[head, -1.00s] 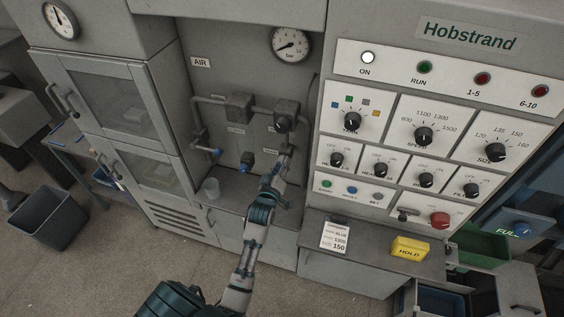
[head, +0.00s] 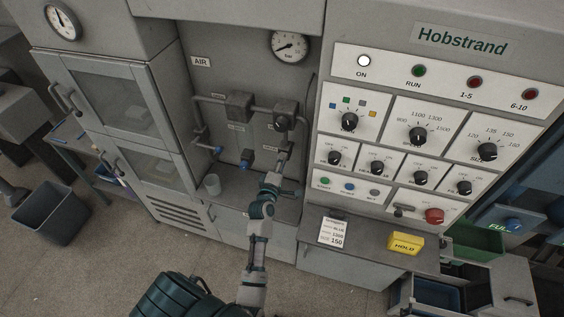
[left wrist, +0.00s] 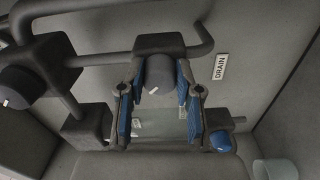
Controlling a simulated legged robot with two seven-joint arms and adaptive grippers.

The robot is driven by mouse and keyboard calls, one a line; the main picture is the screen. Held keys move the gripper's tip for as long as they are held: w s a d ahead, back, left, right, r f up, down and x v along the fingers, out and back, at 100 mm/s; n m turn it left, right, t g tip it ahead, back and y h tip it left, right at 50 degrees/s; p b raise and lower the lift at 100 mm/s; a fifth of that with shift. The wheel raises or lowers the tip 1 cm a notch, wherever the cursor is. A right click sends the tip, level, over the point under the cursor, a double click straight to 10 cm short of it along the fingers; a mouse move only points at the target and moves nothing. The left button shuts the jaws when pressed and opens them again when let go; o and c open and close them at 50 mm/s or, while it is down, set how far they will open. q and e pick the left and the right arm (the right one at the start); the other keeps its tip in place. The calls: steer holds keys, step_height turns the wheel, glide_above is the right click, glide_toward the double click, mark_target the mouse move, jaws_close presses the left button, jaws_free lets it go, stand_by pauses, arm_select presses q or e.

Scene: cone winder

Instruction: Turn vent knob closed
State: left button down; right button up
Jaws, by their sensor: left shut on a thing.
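The vent knob (left wrist: 160,74) is a dark round knob with a small white mark, on a pipe block at the top middle of the left wrist view. The two blue-padded fingers of my left gripper (left wrist: 162,85) are shut on it, one on each side. In the head view my left gripper (head: 282,160) reaches the lower end of the right-hand pipe in the AIR recess and hides most of the knob. The label by this knob is too small to read. My right gripper is not in view.
Another dark knob (left wrist: 17,87) is at left. In the head view, a cup (head: 212,184) stands on the ledge, and the control panel (head: 385,150) rises right of the recess.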

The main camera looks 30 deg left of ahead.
arm_select(q)
steer(key=shift+f, duration=0.2)
stand_by(0.4)
steer(key=c, duration=0.8)
jaws_free()
steer(key=shift+a, duration=0.1)
steer(key=shift+s, duration=0.15)
steer(key=v, duration=1.1)
steer(key=shift+s, duration=0.35)
